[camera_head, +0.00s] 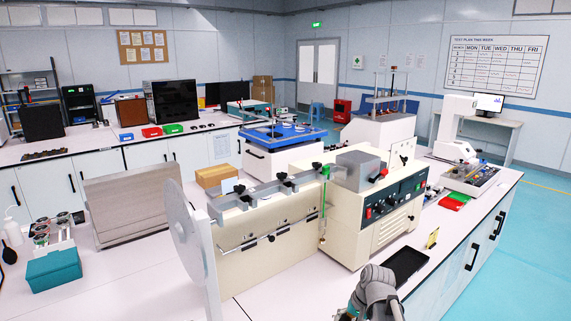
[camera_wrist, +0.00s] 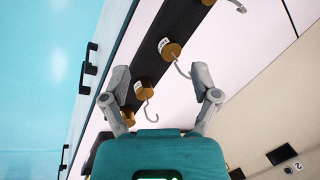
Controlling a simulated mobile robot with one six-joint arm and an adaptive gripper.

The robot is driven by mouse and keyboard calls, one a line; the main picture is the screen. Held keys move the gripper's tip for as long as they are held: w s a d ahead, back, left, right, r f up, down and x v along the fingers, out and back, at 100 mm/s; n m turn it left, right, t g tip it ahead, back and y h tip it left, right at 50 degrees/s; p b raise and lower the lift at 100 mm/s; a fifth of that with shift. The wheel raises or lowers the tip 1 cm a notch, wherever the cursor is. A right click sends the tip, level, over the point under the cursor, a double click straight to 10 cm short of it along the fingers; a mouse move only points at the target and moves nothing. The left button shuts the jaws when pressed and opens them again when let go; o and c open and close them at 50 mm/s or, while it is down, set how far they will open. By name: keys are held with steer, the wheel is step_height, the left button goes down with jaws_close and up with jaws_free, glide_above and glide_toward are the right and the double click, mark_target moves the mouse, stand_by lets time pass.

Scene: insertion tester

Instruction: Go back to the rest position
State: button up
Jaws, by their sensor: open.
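My gripper (camera_wrist: 161,75) is open in the wrist view, with its two grey fingers spread apart and nothing held between them. Below it in that view lies a long black tray or strip (camera_wrist: 152,22) with several brass hooked weights. One weight (camera_wrist: 168,47) and another (camera_wrist: 140,88) show in the gap between the fingers, apart from them. In the head view, part of my grey arm shows at the bottom edge, right of centre; the fingers cannot be made out there. The cream insertion tester (camera_head: 347,225) stands left of and behind it.
A black tray (camera_head: 408,260) lies on the white bench right of the tester. The cabinet handles (camera_wrist: 91,58) show along the bench's side. A teal box (camera_head: 54,269) sits at far left. Red and green bins (camera_head: 452,201) and another instrument (camera_head: 458,150) stand farther back. The blue floor at right is clear.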

steer(key=s+a+n+g+h, duration=0.1)
steer(key=s+n+h, duration=0.2)
steer(key=s, duration=0.4)
steer(key=shift+f, duration=0.15)
